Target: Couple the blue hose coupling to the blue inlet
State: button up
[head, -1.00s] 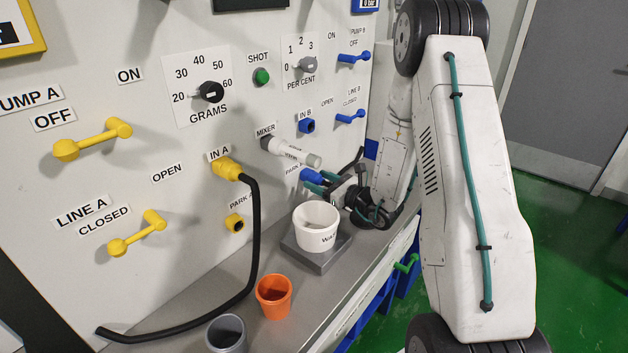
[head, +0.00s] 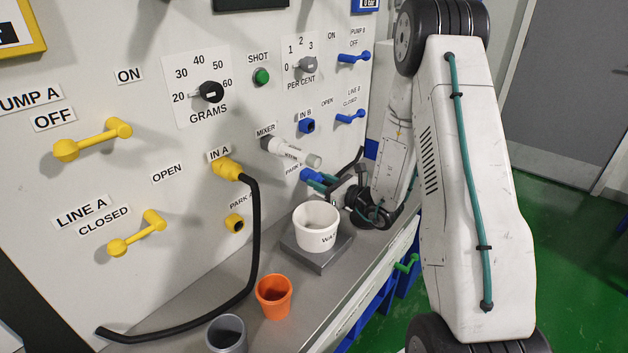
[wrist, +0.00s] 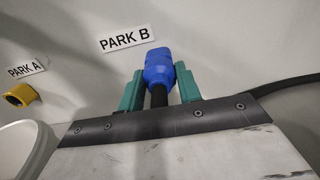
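The blue hose coupling (head: 311,175) sits at the PARK B spot on the panel, its black hose running down and right. In the wrist view the coupling (wrist: 158,66) stands between the two teal fingers of my gripper (wrist: 160,80), which touch its sides. My gripper (head: 321,181) is shut on it in the head view too, though the fingers partly overlap there. The blue inlet (head: 307,126), labelled IN B, is above the coupling on the panel and is empty. It is outside the wrist view.
The white mixer nozzle (head: 295,152) juts out between the inlet and the coupling, to the left. A white cup (head: 316,228) stands on a scale (head: 318,257) below. Blue line B lever (head: 350,116) is right of the inlet. Orange cup (head: 273,296) stands on the bench.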

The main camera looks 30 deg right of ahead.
aim_at(323, 183)
grip_shut()
jog(key=shift+v, duration=3)
jog(key=shift+v, duration=2)
